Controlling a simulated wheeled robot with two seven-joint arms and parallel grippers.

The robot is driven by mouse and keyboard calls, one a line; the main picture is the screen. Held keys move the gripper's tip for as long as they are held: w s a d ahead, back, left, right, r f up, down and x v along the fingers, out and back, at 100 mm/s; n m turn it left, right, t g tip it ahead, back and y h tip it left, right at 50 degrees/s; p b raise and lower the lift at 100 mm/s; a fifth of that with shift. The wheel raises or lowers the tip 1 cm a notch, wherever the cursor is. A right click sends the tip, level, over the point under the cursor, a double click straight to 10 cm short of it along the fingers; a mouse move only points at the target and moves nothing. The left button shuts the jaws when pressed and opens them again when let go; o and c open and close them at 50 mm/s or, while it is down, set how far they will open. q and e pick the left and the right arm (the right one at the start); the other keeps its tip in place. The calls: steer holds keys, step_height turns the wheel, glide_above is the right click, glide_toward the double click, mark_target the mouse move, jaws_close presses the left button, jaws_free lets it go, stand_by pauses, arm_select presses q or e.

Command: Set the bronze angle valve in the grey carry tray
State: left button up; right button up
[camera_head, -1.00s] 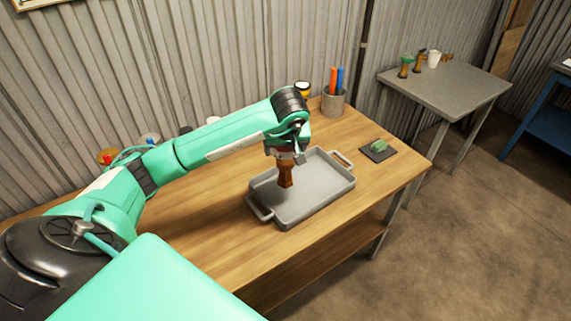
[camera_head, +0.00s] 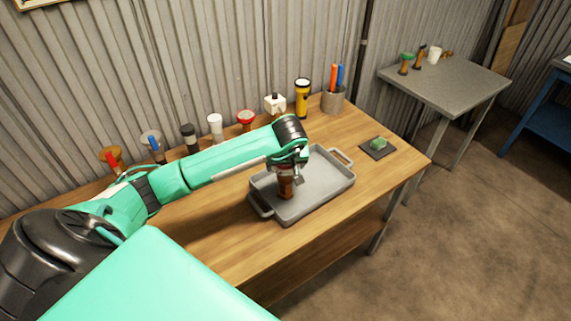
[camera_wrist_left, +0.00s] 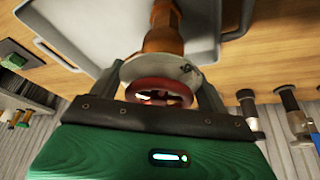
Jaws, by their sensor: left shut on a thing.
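The bronze angle valve (camera_head: 286,187) is a brown-orange fitting held upright below my left gripper (camera_head: 290,172), over the left part of the grey carry tray (camera_head: 321,204). In the left wrist view the valve (camera_wrist_left: 164,38) shows a red handwheel and a pale disc between the fingers of my left gripper (camera_wrist_left: 165,85), which is shut on it. The tray also shows in the left wrist view (camera_wrist_left: 90,28). Whether the valve's lower end touches the tray floor I cannot tell. My right gripper is not in view.
Along the wall stand several items, among them a yellow flashlight (camera_head: 302,98), a red-topped fitting (camera_head: 246,120) and a pen cup (camera_head: 334,98). A dark pad (camera_head: 378,148) with a green object lies right of the tray. A grey side table (camera_head: 445,88) stands at the back right.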

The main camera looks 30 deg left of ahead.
arm_select(q)
steer(key=o, duration=1.8)
steer(key=shift+r+p, duration=0.15)
steer(key=shift+p, duration=0.15)
steer(key=b+v, duration=0.2)
steer(key=v, duration=1)
steer(key=shift+a, duration=0.1)
